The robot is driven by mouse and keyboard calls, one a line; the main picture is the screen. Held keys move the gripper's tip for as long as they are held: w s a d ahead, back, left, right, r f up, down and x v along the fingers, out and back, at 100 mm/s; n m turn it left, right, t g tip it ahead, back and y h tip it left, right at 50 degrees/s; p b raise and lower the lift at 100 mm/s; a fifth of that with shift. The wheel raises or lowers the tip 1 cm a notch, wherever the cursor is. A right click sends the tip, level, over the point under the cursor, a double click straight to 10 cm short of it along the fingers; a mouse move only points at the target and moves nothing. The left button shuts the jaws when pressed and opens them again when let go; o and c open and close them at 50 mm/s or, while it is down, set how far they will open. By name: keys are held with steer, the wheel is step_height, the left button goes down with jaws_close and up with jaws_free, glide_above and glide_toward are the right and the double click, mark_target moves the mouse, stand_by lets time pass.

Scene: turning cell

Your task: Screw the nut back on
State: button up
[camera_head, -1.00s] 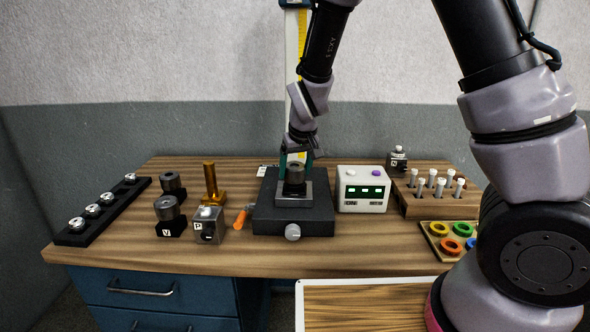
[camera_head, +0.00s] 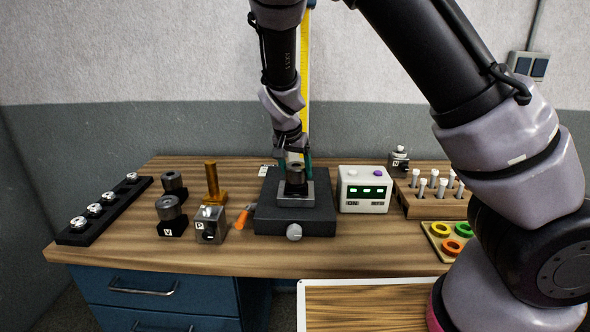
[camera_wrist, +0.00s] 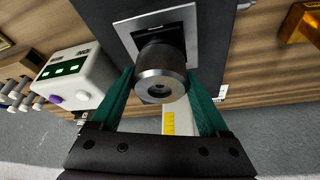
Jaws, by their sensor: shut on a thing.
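The nut appears to be the dark round collar with a bright metal end face and a central hole (camera_wrist: 162,72). It sits over the square metal plate (camera_wrist: 190,22) of the black fixture (camera_head: 272,215). In the head view the same dark collar (camera_head: 295,174) stands upright above the plate. My gripper (camera_wrist: 160,82) comes from behind, and its teal fingers lie on either side of the collar, shut on it. Thread contact under the collar is hidden.
A white box with green displays (camera_head: 363,190) stands close right of the fixture. A wooden peg rack (camera_head: 436,205) is further right.

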steer(key=m+h, duration=0.1)
steer(key=m, duration=0.1)
steer(key=d+m+g, duration=0.1)
steer(key=m, duration=0.2)
steer(key=shift+w+h, duration=0.2)
steer(key=shift+h, duration=0.2)
steer(key=shift+o, duration=0.2)
steer(key=m+g, duration=0.1)
steer(key=m, duration=0.3)
steer(key=shift+d+h, duration=0.15)
steer(key=shift+h, duration=0.25)
steer(key=shift+f+g, duration=0.1)
steer(key=shift+g, duration=0.2)
steer(key=shift+c, duration=0.2)
steer(key=shift+s, duration=0.1)
steer(key=m+g, duration=0.1)
steer(key=m, duration=0.2)
steer(key=shift+s+a+m+g, duration=0.15)
steer(key=shift+a+m+g, duration=0.2)
steer(key=shift+m, duration=0.55)
